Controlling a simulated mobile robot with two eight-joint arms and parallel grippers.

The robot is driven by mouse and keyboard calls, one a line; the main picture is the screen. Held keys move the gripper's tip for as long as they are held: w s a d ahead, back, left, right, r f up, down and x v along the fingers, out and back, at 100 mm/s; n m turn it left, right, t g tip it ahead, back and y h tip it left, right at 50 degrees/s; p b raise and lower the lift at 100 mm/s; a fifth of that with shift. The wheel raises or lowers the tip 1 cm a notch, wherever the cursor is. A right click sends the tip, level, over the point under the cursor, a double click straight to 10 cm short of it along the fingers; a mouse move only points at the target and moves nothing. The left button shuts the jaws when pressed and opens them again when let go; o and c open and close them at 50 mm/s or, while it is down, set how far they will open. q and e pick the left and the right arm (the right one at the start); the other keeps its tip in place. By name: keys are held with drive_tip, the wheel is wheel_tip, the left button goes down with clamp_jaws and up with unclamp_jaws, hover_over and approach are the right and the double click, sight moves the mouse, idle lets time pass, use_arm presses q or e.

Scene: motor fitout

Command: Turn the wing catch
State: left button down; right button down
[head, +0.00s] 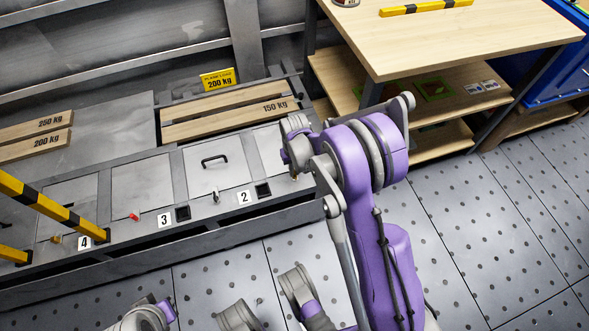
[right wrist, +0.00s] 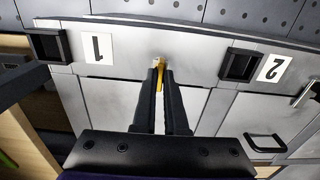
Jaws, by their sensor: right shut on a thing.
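In the right wrist view, a small yellow wing catch (right wrist: 161,75) stands on the grey front rail between the "1" label (right wrist: 97,48) and the "2" label (right wrist: 272,68). My right gripper (right wrist: 160,82) has its two dark fingers shut on this catch, one on each side. In the head view the same catch (head: 295,177) is a small orange spot beside my right wrist, and my arm covers much of that area. My left gripper is not in view.
Other catches sit along the rail: a grey one (head: 216,196), a red one (head: 133,216) and an orange one (head: 55,238). A hatch lid (head: 205,180) has a black handle. A yellow-black barrier (head: 45,205) stands at left, a wooden workbench (head: 450,40) at right.

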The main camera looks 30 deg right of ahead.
drive_tip(key=c, duration=1)
unclamp_jaws()
drive_tip(key=shift+o, duration=0.2)
drive_tip(key=shift+r, duration=0.1)
wheel_tip(320, 180, up, 11)
drive_tip(key=p, duration=0.3)
drive_tip(key=shift+f, duration=0.2)
drive_tip(key=shift+r, duration=0.1)
